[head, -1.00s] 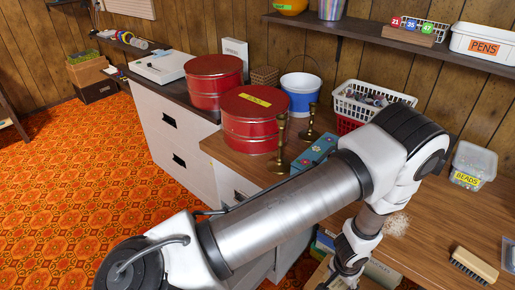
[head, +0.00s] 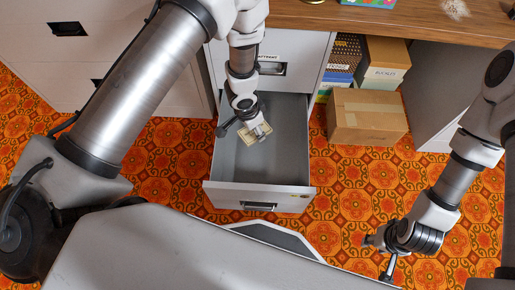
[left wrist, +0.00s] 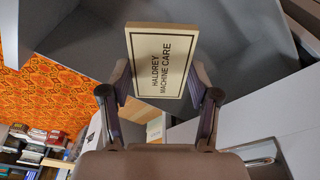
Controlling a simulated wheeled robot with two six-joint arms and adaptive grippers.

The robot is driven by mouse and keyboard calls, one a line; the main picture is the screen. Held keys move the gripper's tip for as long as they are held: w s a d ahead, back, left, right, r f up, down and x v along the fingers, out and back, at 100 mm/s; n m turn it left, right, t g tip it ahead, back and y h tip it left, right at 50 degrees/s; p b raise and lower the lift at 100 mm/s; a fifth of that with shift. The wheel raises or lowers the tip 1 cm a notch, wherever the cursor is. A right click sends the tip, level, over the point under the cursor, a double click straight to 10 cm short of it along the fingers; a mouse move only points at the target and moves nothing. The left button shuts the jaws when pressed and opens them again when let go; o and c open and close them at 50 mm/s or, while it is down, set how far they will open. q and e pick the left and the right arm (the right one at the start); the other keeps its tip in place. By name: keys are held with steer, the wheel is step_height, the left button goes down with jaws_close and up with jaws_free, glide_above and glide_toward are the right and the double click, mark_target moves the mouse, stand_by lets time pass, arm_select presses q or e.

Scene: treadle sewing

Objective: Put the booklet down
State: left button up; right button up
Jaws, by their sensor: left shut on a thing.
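The booklet (left wrist: 162,58) is cream, with a dark border and the words HALDREY MACHINE CARE. In the left wrist view it sits between the two fingers of my left gripper (left wrist: 161,82), which is shut on it. In the head view my left gripper (head: 243,129) holds the booklet (head: 256,134) over the open drawer (head: 224,158), inside its outline. The drawer around it looks grey and empty. I cannot tell how high the booklet is above the drawer floor. My right gripper (head: 377,257) is empty, fingers apart, above the carpet at the lower right.
A cardboard box (head: 367,116) stands on the orange carpet (head: 175,165) right of the drawer, with stacked boxes (head: 384,63) behind it. The wooden worktop (head: 400,22) overhangs at the top. White cabinet fronts (head: 112,45) stand at the left.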

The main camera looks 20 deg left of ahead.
mark_target(261, 172)
arm_select(q)
steer(key=d+f+m+b, duration=0.1)
steer(key=f+m+b, duration=0.1)
steer(key=f+b, duration=0.6)
steer(key=f+m+b, duration=0.3)
steer(key=f+b, duration=0.5)
steer(key=f, duration=0.4)
steer(key=s+d+f+m+g+b, duration=0.1)
steer(key=f+m+b, duration=0.1)
steer(key=f+b, duration=0.6)
steer(key=shift+d+f+m+h, duration=0.2)
steer(key=shift+f, duration=0.35)
steer(key=shift+d+f+m+h, duration=0.15)
steer(key=shift+f+m+h, duration=0.05)
steer(key=shift+f, duration=0.3)
steer(key=shift+r, duration=0.2)
steer(key=shift+f, duration=0.1)
steer(key=o, duration=1.3)
steer(key=shift+c, duration=0.2)
arm_select(e)
step_height(261, 172, down, 28)
steer(key=shift+w+d+r, duration=0.1)
steer(key=shift+r, duration=0.05)
